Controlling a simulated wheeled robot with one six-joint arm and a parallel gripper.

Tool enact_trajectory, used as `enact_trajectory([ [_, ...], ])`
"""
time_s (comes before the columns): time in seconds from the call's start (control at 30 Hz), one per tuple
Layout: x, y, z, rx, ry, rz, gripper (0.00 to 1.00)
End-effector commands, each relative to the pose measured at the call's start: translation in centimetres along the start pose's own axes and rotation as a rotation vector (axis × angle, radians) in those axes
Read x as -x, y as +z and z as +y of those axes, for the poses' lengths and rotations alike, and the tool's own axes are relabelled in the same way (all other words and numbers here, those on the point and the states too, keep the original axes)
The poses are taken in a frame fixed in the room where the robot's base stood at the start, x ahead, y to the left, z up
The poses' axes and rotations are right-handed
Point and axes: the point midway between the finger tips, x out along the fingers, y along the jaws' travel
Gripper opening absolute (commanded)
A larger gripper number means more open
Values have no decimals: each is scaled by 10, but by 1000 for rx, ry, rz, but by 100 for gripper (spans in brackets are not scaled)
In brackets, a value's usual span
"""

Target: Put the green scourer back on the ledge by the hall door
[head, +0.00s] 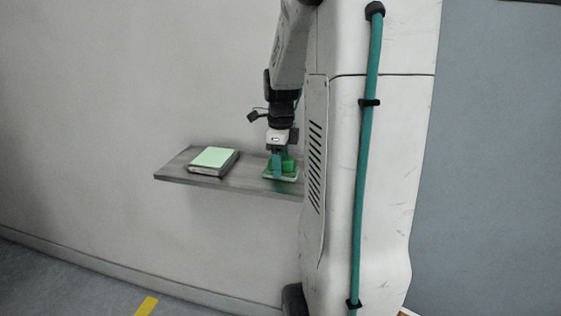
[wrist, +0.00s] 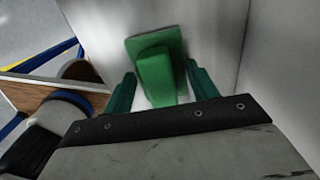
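The green scourer (head: 288,165) is at the right part of the grey wall ledge (head: 235,182) in the head view, partly hidden by my gripper and body. In the wrist view, the scourer (wrist: 158,75) shows as a flat green pad with a raised block on it. My gripper (head: 277,172) points down at it from above. In the wrist view, the teal fingers of my gripper (wrist: 160,92) stand on either side of the raised block, with a visible gap at the right finger. The scourer seems to rest on the ledge; the contact below is hard to see.
A grey block with a pale green top (head: 214,158) lies on the left part of the ledge. Bare ledge lies between it and the scourer. The wall (head: 100,120) is close behind. A yellow floor mark (head: 147,306) is at the lower left.

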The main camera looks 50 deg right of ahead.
Motion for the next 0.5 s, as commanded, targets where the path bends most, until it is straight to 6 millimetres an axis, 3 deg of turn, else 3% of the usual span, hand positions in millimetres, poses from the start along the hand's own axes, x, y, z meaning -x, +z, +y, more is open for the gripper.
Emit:
enact_trajectory([
  [0.03,0,0,0,0,0,0,69],
  [0.1,0,0,0,0,0,0,80],
  [0.37,1,0,0,0,0,0,80],
  [0.5,13,0,-1,0,-4,-1,80],
])
